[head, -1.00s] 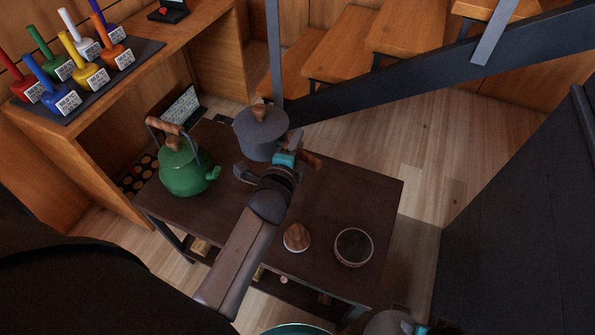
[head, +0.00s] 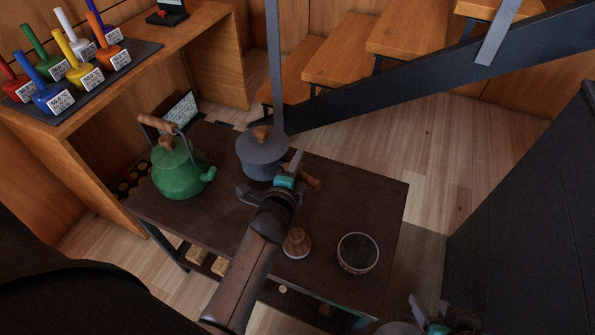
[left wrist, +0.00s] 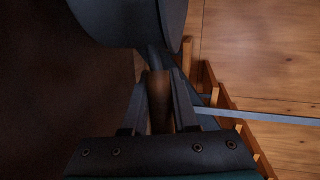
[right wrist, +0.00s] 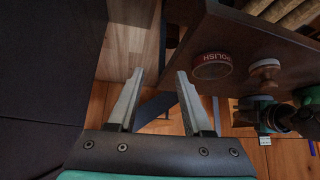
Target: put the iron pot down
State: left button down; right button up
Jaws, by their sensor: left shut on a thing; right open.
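The dark grey iron pot (head: 262,158), with a lid and wooden knob, is upright over the far part of the dark table (head: 345,200). I cannot tell whether its base touches the tabletop. My left gripper (head: 273,178) is shut on the pot's wooden side handle. In the left wrist view the handle (left wrist: 160,98) lies between the fingers, with the pot's wall (left wrist: 135,18) beyond. My right gripper (head: 432,312) is low at the right, in front of the table; in the right wrist view its fingers (right wrist: 156,88) are open and empty.
A green kettle (head: 180,172) stands left of the pot. A small wooden-topped thing (head: 297,242) and a round tin (head: 358,253), labelled POLISH in the right wrist view, stand on the near right. A slanted dark stair beam (head: 400,90) passes behind the table.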

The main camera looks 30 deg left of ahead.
pick_arm(q)
jog(key=shift+w+f+b, duration=0.1)
jog(key=shift+f+b, duration=0.2)
jog(key=shift+f, duration=0.55)
pick_arm(e)
jog(key=shift+w+a+t+y, duration=0.35)
jog(key=shift+w+a+t, duration=0.2)
jog(key=shift+a, duration=0.2)
jog(key=shift+w+a+t+y, duration=0.35)
jog(key=shift+w+a+t, duration=0.05)
jog(key=shift+a+t, duration=0.3)
pick_arm(q)
jog(key=shift+b, duration=0.3)
jog(key=c, duration=1.2)
grip_release()
jog(key=shift+f, duration=0.3)
jog(key=o, duration=0.5)
pick_arm(e)
jog(key=shift+w+a, duration=0.1)
pick_arm(q)
jog(key=shift+r, duration=0.1)
pick_arm(e)
jog(key=shift+r, duration=0.1)
